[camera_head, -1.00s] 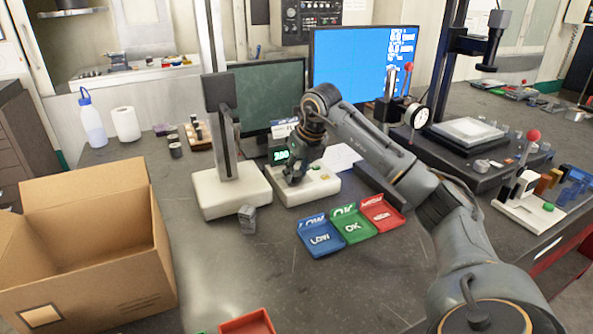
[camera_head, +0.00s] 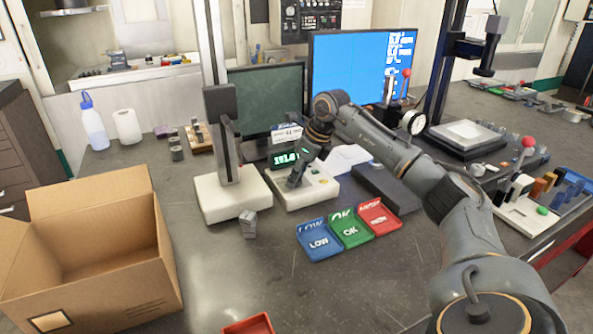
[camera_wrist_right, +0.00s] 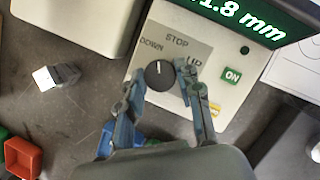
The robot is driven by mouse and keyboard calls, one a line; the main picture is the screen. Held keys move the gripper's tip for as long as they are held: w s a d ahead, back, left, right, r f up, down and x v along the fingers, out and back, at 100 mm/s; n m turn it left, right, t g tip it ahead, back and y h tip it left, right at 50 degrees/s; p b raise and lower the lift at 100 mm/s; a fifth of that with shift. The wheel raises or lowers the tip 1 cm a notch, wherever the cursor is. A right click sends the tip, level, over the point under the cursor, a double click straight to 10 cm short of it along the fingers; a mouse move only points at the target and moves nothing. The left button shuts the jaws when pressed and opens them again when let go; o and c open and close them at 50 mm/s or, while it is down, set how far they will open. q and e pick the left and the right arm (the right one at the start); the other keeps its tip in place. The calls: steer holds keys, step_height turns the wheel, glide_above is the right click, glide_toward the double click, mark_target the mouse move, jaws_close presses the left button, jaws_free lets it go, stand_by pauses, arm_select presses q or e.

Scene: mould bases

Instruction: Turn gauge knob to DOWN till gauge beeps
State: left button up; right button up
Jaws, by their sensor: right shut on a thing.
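The gauge knob (camera_wrist_right: 159,74) is a round black dial with a white mark, on a light panel labelled DOWN, STOP and UP in the right wrist view. Its white mark points up toward STOP. My right gripper (camera_wrist_right: 162,78) is shut on the knob, one finger on each side. In the head view my right gripper (camera_head: 297,178) reaches down onto the gauge's white base (camera_head: 290,200). The green gauge display (camera_head: 287,158) lights up behind it, and the wrist view shows its digits ending in "1.8 mm" (camera_wrist_right: 243,20). My left gripper is not in view.
A white-based stand with a column (camera_head: 232,195) is left of the gauge, with a small grey metal block (camera_head: 248,222) before it. Blue LOW (camera_head: 318,243), green OK (camera_head: 350,231) and red (camera_head: 378,218) trays lie in front. A cardboard box (camera_head: 90,260) stands left.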

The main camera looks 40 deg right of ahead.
steer(key=shift+d+r+n+y+p, duration=0.1)
steer(key=shift+n+y+p, duration=0.4)
steer(key=shift+n, duration=0.5)
steer(key=o, duration=1.2)
steer(key=shift+c, duration=0.2)
steer(key=v, duration=1.2)
steer(key=shift+w, duration=0.2)
